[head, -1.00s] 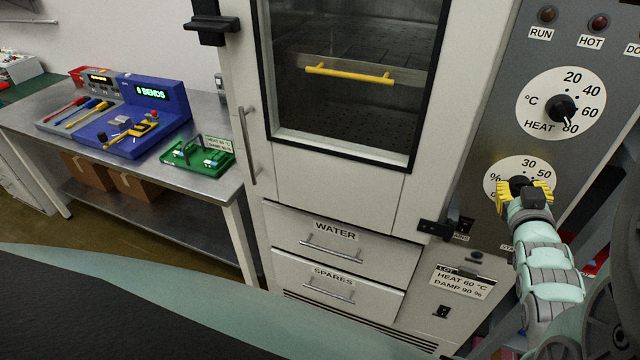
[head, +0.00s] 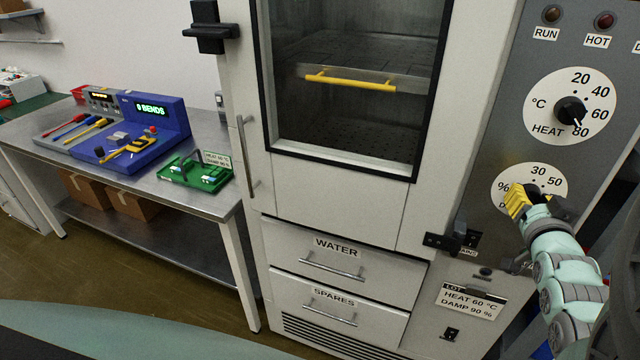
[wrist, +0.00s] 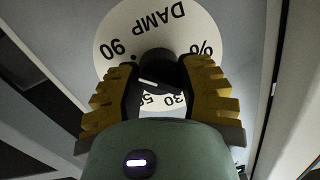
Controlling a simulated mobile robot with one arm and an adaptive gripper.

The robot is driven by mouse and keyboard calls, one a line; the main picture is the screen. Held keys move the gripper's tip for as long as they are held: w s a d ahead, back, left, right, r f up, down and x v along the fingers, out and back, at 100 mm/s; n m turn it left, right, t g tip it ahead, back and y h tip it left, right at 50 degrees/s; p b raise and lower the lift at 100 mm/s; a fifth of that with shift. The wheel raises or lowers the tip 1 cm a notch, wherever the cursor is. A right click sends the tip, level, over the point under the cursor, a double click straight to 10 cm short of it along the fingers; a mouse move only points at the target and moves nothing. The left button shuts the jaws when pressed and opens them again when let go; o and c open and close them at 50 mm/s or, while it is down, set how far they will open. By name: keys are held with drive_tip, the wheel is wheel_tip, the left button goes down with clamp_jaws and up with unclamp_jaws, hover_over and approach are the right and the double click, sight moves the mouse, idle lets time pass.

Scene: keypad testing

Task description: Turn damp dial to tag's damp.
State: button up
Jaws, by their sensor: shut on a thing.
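The damp dial (head: 507,185) is a white disc with a black knob, low on the grey panel at the right. My gripper (head: 534,196) is at its knob and covers part of the dial. In the wrist view, my yellow-padded fingers (wrist: 158,80) are shut on the black knob (wrist: 157,62), one on each side. The dial (wrist: 125,25) reads upside down there, with 90 at left and 30 and 50 partly hidden below. The knob's pointer direction is unclear. The tag (head: 470,302) below reads HEAT 60 °C, DAMP 90 %.
The heat dial (head: 548,95) sits just above, with RUN and HOT lamps over it. The oven door (head: 348,85) with a yellow bar behind its glass is to the left, above the WATER and SPARES drawers (head: 333,270). A metal bench (head: 190,195) stands at far left.

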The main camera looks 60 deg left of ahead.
drive_tip(key=shift+f, duration=0.1)
drive_tip(key=o, duration=1.2)
drive_tip(key=shift+d, duration=0.1)
drive_tip(key=v, duration=1.2)
